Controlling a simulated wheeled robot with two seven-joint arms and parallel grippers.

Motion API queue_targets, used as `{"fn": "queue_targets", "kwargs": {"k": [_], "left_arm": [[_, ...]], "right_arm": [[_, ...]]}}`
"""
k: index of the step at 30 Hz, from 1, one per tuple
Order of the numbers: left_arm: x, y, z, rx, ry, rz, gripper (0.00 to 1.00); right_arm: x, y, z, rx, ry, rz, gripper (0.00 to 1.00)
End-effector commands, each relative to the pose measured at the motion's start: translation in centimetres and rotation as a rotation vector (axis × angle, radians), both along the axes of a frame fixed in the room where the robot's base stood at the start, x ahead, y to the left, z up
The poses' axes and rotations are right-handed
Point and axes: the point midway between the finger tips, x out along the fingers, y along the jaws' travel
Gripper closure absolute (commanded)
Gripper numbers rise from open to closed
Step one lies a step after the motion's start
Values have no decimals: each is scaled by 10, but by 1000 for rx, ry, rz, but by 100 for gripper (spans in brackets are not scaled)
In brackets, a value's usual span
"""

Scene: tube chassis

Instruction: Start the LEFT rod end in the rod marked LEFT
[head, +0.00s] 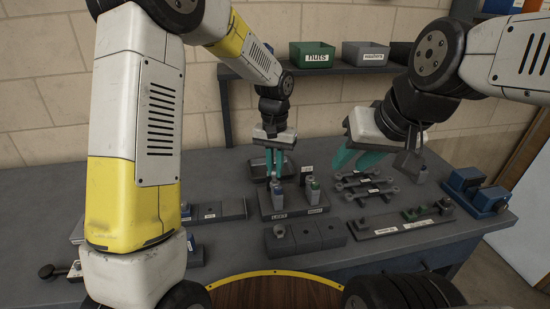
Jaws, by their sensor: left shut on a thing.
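A dark rod stand (293,207) on the bench has a label that reads LEFT at its left front and another label at its right front. Whether the piece touches the rod I cannot tell. My right gripper (355,158) hangs to the right, fingers apart and empty.
Several wrenches (366,187) lie right of the stand. A dark block with holes (305,237) and a labelled board (403,228) are in front. Blue blocks (489,201) stand at the right edge. Nuts (312,55) and washers (366,54) bins sit on the shelf.

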Motion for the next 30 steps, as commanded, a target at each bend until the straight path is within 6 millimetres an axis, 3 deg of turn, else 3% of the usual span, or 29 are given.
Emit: {"fn": "queue_targets", "kwargs": {"k": [3, 4, 7, 8, 19, 30], "left_arm": [[0, 0, 0, 0, 0, 0, 100], [0, 0, 0, 0, 0, 0, 84], [0, 0, 0, 0, 0, 0, 64], [0, 0, 0, 0, 0, 0, 63], [0, 0, 6, 0, -1, 0, 63], [1, 0, 65, -1, -3, 1, 63]], "right_arm": [[0, 0, 0, 0, 0, 0, 66], [0, 0, 0, 0, 0, 0, 66], [0, 0, 0, 0, 0, 0, 66], [0, 0, 0, 0, 0, 0, 66], [0, 0, 0, 0, 0, 0, 66], [0, 0, 0, 0, 0, 0, 66]]}}
